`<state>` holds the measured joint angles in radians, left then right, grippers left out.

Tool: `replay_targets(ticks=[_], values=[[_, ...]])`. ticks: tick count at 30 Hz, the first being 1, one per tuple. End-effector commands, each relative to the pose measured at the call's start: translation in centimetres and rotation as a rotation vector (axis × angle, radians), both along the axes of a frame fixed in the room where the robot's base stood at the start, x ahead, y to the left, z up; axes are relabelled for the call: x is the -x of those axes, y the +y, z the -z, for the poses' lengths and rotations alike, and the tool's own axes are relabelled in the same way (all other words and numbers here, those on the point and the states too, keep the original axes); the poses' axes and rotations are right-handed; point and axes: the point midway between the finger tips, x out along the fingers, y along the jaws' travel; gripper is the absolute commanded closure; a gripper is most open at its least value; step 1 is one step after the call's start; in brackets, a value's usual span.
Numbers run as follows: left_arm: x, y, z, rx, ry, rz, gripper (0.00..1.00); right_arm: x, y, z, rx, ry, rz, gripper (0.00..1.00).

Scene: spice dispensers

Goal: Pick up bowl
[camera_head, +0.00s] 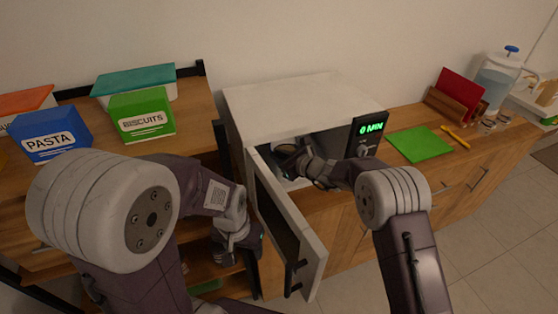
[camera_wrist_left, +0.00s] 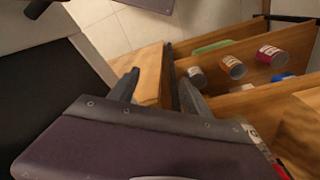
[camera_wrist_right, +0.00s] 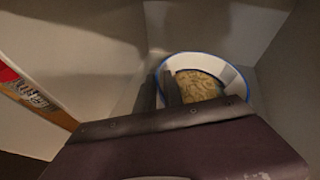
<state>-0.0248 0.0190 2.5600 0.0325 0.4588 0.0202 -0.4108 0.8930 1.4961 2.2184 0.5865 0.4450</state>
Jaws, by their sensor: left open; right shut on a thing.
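The bowl (camera_wrist_right: 234,78) is white with a blue rim and holds a pale yellowish food. It sits inside the open microwave (camera_head: 300,95), and its near left side is partly hidden by my gripper. My right gripper (camera_wrist_right: 172,88) reaches into the microwave and is shut on the bowl's left rim. In the head view the right gripper (camera_head: 300,160) is inside the cavity, and the bowl there is dark and mostly hidden. My left gripper (camera_wrist_left: 158,88) is open and empty, low beside the outer side of the microwave door, near the open drawers.
The microwave door (camera_head: 290,225) stands open toward me, between my arms. A green board (camera_head: 420,144) lies right of the microwave. Food boxes, including the pasta box (camera_head: 50,135), stand on the left counter. An open drawer (camera_wrist_left: 240,50) below holds several jars.

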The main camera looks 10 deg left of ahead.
Motion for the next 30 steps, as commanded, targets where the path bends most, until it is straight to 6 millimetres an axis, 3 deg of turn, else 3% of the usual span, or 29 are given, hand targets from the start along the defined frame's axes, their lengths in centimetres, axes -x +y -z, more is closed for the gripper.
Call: replay_targets(ticks=[10,20,30], values=[[0.0,0.0,-0.4,0.0,0.0,0.0,0.44,-0.1,0.1,-4.5,-0.003,-0.007,-0.002,1.0],[0.0,0.0,1.7,0.0,0.0,0.0,0.44,3.2,-2.1,-4.2,-0.004,-0.005,-0.001,1.0],[0.0,0.0,3.7,0.0,0.0,0.0,0.44,8.0,-5.4,-4.2,-0.004,-0.006,0.0,1.0]])
